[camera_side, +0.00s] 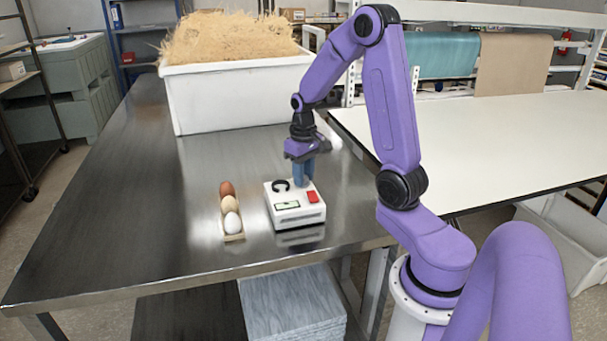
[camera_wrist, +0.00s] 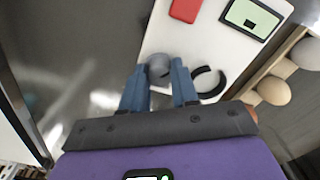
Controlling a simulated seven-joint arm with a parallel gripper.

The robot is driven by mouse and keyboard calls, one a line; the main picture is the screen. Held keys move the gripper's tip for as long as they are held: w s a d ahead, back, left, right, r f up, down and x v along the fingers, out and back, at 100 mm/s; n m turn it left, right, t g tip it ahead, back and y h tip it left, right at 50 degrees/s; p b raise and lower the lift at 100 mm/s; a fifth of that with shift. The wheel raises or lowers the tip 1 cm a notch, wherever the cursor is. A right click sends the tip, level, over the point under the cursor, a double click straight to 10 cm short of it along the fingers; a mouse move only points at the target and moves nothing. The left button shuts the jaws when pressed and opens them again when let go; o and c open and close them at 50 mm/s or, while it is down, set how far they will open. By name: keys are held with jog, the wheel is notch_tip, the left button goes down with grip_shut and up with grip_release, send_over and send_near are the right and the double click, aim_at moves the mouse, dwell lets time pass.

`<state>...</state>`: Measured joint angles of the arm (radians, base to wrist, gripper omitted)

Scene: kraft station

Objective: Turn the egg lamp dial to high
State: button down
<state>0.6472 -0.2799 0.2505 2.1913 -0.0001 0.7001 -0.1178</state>
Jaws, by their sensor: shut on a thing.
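The egg lamp (camera_side: 284,217) is a white box on the steel table in the side view. Its top carries a red button (camera_side: 312,197), a small green display (camera_side: 287,205) and a dark open ring (camera_side: 281,185). My gripper (camera_side: 304,181) points down over the back right corner of the lamp in the side view. In the wrist view its blue fingers (camera_wrist: 160,78) stand on either side of a round grey dial (camera_wrist: 158,66) and are shut on it. The fingers hide the dial in the side view. I cannot read the dial's setting.
A narrow holder (camera_side: 234,237) with three eggs, one brown, one tan and one white, stands left of the lamp. A large white bin (camera_side: 240,98) heaped with straw-like shavings stands at the back. The table is clear at the left and front. A white table (camera_side: 480,140) adjoins at right.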

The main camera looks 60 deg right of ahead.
jog(key=m, duration=0.5)
jog(key=shift+m, duration=0.3)
dwell(0.4)
jog(key=c, duration=0.8)
grip_release()
jog(key=shift+c, duration=0.2)
notch_tip(320, 180, up, 18)
jog(key=shift+f, duration=0.25)
